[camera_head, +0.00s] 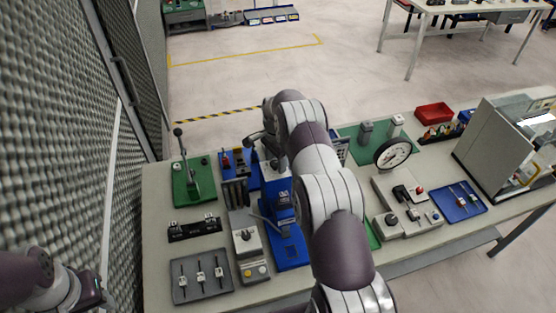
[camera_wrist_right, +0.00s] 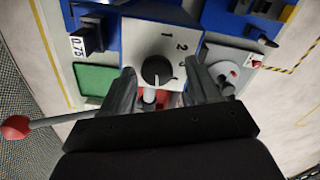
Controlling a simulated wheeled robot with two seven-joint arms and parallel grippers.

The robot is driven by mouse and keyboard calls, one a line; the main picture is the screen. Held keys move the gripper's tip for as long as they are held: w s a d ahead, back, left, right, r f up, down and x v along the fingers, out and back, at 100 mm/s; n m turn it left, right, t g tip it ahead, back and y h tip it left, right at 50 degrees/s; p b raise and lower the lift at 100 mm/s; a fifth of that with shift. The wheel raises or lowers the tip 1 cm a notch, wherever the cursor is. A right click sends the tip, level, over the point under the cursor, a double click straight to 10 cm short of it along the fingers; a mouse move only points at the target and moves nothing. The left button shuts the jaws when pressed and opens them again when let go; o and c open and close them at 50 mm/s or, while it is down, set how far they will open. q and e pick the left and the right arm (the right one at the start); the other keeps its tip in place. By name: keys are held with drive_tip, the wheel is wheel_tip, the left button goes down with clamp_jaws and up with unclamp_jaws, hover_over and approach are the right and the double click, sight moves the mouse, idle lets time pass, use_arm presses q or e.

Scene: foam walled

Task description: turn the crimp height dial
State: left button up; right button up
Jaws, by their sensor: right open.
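The dial is a round black knob (camera_wrist_right: 157,70) with a pale pointer line, on a white numbered plate (camera_wrist_right: 140,42) on a blue machine. In the right wrist view my right gripper (camera_wrist_right: 161,88) is open, one finger on each side below the knob; I see no clear contact. In the head view the right arm reaches over the blue press (camera_head: 290,248), with the gripper (camera_head: 257,138) at its far end, small and partly hidden. I cannot make out the dial there. My left gripper (camera_head: 92,292) is at the lower left, away from the press.
A lever with a red ball (camera_wrist_right: 15,127) crosses the left of the wrist view, near my gripper. A green tray (camera_wrist_right: 95,80) and a block marked 0.75 (camera_wrist_right: 82,42) stand beside the plate. A green lever fixture (camera_head: 193,180) and a dial gauge (camera_head: 393,153) share the bench.

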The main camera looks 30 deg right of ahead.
drive_tip(key=shift+w+a, duration=0.15)
drive_tip(key=shift+a+r, duration=0.1)
drive_tip(key=shift+a, duration=0.1)
drive_tip(key=shift+s+a+r, duration=0.1)
drive_tip(key=shift+s+r, duration=0.05)
drive_tip(key=shift+s, duration=0.1)
drive_tip(key=c, duration=0.4)
drive_tip(key=shift+s, duration=0.15)
drive_tip(key=c, duration=0.5)
drive_tip(key=shift+c, duration=0.7)
use_arm(q)
drive_tip(key=shift+s+a, duration=0.25)
drive_tip(key=shift+a, duration=0.25)
drive_tip(key=shift+f, duration=0.15)
